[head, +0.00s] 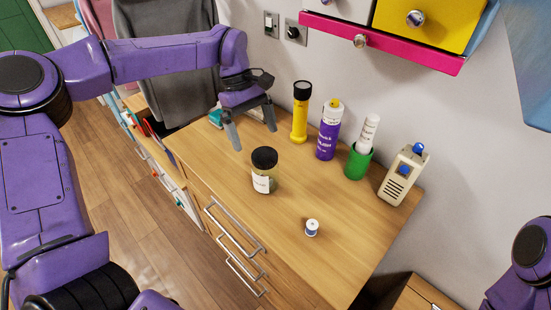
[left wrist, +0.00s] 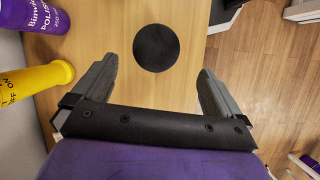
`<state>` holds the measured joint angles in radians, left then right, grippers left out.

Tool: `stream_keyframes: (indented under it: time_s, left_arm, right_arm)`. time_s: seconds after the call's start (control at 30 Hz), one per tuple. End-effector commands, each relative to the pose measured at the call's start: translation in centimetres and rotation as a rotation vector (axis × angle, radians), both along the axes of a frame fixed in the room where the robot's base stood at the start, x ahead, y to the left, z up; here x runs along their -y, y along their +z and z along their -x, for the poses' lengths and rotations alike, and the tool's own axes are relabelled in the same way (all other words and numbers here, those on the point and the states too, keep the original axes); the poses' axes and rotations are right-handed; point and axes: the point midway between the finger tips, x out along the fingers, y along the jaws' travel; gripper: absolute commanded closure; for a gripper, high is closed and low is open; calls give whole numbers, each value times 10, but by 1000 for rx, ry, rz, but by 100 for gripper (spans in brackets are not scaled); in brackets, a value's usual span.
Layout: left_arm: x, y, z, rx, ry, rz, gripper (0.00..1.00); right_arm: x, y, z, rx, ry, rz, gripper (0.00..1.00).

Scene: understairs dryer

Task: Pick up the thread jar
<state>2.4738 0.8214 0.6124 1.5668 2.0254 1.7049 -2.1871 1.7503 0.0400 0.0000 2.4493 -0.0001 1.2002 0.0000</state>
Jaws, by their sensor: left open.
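The thread jar (head: 264,171) stands upright on the wooden dresser top, with a black lid, a clear body and a white label. Its round black lid also shows from above in the left wrist view (left wrist: 156,48). My left gripper (head: 253,139) is open and empty, just behind and above the jar in the head view. In the left wrist view the jar lies ahead of the fingertips (left wrist: 156,70), roughly centred between them and not touching. My right gripper is out of view; only a purple part of my right arm shows at the lower right.
A yellow flashlight (head: 301,112), a purple spray can (head: 328,130), a green cup (head: 358,161) holding a white tube, and a beige handset (head: 404,175) stand along the wall. A small thread spool (head: 312,228) sits near the front. The dresser top (head: 290,270) is otherwise clear around the jar.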

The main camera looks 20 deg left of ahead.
Motion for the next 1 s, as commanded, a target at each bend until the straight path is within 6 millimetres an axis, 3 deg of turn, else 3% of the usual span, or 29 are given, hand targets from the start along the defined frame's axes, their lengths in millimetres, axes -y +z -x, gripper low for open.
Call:
stream_keyframes:
  time_s: [0.7, 0.93, 0.97, 1.0]
  left_arm:
    - [38, -93, 14, -2, 1, -3, 0]
    - [39, -97, 14, 1, 2, -3, 0]
    - [39, -97, 14, 1, 2, -3, 6]
    - [39, -97, 14, 1, 2, -3, 20]
  right_arm:
    - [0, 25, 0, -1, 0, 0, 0]
    - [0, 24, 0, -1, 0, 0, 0]
    - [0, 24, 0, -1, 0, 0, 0]
    - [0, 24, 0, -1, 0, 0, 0]
